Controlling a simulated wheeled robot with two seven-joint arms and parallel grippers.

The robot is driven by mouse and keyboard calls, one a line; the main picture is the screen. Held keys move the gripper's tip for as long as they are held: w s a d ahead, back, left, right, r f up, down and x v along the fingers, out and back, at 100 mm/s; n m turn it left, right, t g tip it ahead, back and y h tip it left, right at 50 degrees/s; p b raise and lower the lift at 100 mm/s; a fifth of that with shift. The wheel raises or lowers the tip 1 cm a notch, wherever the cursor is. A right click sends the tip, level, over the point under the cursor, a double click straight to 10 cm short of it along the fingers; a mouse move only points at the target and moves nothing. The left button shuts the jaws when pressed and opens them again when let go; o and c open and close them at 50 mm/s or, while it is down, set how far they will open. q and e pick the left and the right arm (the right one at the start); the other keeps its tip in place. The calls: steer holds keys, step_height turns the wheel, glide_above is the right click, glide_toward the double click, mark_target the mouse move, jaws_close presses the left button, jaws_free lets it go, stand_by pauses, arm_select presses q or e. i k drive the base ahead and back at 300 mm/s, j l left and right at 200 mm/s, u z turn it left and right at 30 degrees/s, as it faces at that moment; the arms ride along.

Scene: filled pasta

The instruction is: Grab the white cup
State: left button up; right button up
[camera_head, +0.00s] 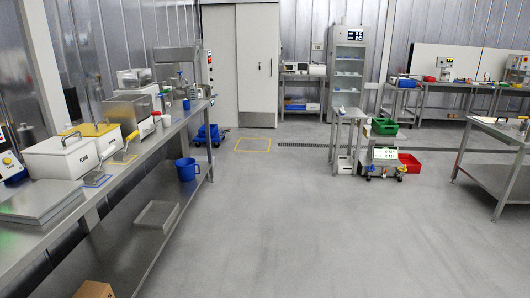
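Two small white vessels stand on the long steel counter (150,165) at the left. One white vessel (157,118) seems to have a reddish top, and the other white vessel (166,121) stands just right of it. They are too small to tell for sure which one is the white cup. Neither of my grippers shows in the head view.
White bins (62,157) and steel boxes line the counter. A wide floor (300,220) is clear. Green crate (384,126), small cart and right table (505,170) stand beyond.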

mark_target(166, 119)
steer(key=i+u, duration=0.1)
steer(key=i, duration=0.65)
steer(key=i+l+u, duration=0.15)
steer(key=i, duration=0.65)
steer(key=i+l+u, duration=0.1)
steer(key=i, duration=0.65)
